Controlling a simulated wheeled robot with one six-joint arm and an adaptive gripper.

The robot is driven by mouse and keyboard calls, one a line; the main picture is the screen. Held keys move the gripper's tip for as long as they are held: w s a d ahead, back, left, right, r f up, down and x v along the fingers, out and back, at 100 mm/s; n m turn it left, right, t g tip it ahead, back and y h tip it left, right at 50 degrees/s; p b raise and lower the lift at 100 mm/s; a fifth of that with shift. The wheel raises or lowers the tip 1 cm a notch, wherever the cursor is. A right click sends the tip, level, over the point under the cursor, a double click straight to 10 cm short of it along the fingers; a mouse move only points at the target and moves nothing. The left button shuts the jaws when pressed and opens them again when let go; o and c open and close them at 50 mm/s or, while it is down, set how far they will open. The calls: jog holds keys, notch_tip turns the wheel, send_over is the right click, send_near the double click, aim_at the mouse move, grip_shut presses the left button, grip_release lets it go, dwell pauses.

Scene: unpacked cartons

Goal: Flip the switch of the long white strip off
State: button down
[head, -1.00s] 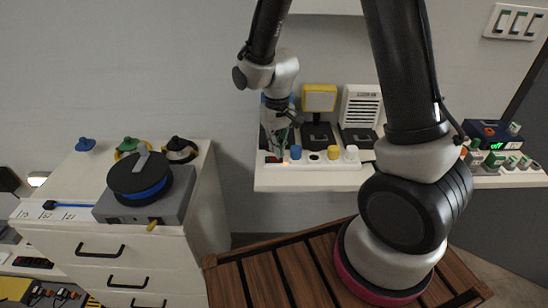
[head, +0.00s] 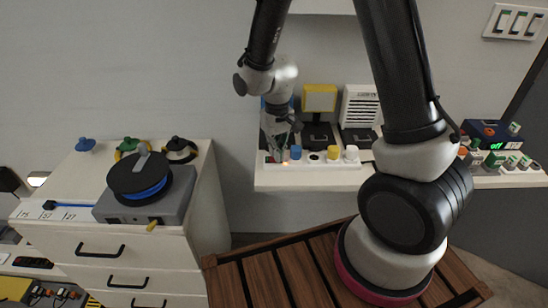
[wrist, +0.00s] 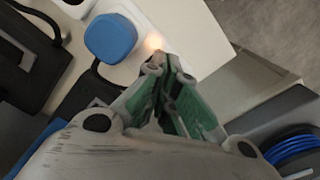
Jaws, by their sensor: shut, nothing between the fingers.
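The long white strip (head: 305,159) lies along the shelf's front edge, with blue (head: 296,152), yellow (head: 333,152) and white (head: 351,152) plugs in it. A small orange light glows at its left end, where the switch is. My gripper (head: 280,158) is shut and empty, pointing down at that end. In the wrist view the green-padded fingertips (wrist: 158,62) come together right beside the orange glow, next to the blue plug (wrist: 110,37). The fingers largely hide the switch, so its position and any contact cannot be told.
Black adapters, a yellow box (head: 319,98) and a white speaker-like box (head: 360,106) stand behind the strip. A white drawer cabinet (head: 60,236) with a grey device and cable reel (head: 138,179) is at left. A blue device (head: 489,132) is at right.

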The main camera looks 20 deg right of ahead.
jog(key=shift+r, duration=3.4)
jog(key=s+d+r+m+t, duration=0.1)
jog(key=s+d+r+t, duration=0.1)
jog(key=s+d+r, duration=0.5)
jog(key=s+d+r+m+t, duration=0.1)
jog(key=s+d+r+t, duration=0.1)
jog(key=s+d+r, duration=0.6)
jog(key=s+r, duration=0.4)
jog(key=shift+r, duration=0.15)
